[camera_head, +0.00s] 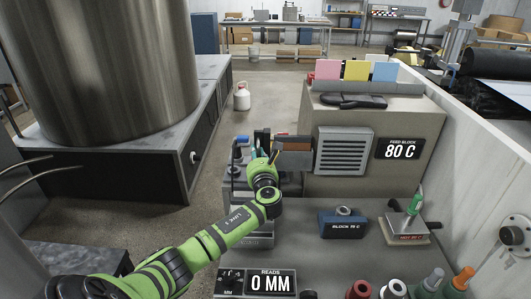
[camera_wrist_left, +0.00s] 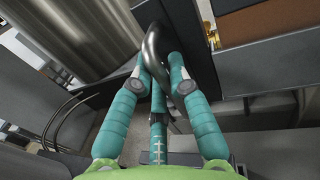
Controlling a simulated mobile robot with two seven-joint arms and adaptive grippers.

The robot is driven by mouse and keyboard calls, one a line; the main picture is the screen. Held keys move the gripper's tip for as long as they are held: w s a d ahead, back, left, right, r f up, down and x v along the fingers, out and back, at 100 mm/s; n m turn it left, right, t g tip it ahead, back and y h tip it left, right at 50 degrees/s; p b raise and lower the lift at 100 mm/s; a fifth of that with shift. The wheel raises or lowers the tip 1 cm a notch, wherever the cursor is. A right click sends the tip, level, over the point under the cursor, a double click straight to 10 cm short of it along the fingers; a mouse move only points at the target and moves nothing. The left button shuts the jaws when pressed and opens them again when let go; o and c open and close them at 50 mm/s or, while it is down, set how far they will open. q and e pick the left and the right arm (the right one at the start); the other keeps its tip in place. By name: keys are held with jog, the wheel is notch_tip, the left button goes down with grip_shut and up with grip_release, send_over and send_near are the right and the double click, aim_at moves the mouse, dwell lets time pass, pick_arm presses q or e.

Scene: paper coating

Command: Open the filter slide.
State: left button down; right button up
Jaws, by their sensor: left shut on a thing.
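The filter slide seems to be the grey box part with a brown insert (camera_head: 293,158) at the left side of the feed block (camera_head: 390,165). In the left wrist view a curved shiny metal handle (camera_wrist_left: 152,42) stands between my teal fingers. My left gripper (camera_wrist_left: 160,80) is shut on this handle, with fingers on both sides of it. In the head view the left gripper (camera_head: 268,158) is beside the grey box part, and the hand partly hides the contact. The brown and grey panels (camera_wrist_left: 258,25) lie to the right of the handle. My right gripper is in neither view.
A large steel drum (camera_head: 110,70) stands on a dark base at the left. A blue block (camera_head: 343,222), a hot plate tool (camera_head: 407,228) and several spools sit on the bench at the right. A display (camera_head: 271,283) reads 0 MM. Open floor lies behind the hand.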

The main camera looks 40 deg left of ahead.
pick_arm(q)
jog(key=shift+s+a+r, duration=0.15)
jog(key=shift+a, duration=0.15)
jog(key=c, duration=1.4)
grip_release()
jog(key=shift+d, duration=0.1)
jog(key=v, duration=1.2)
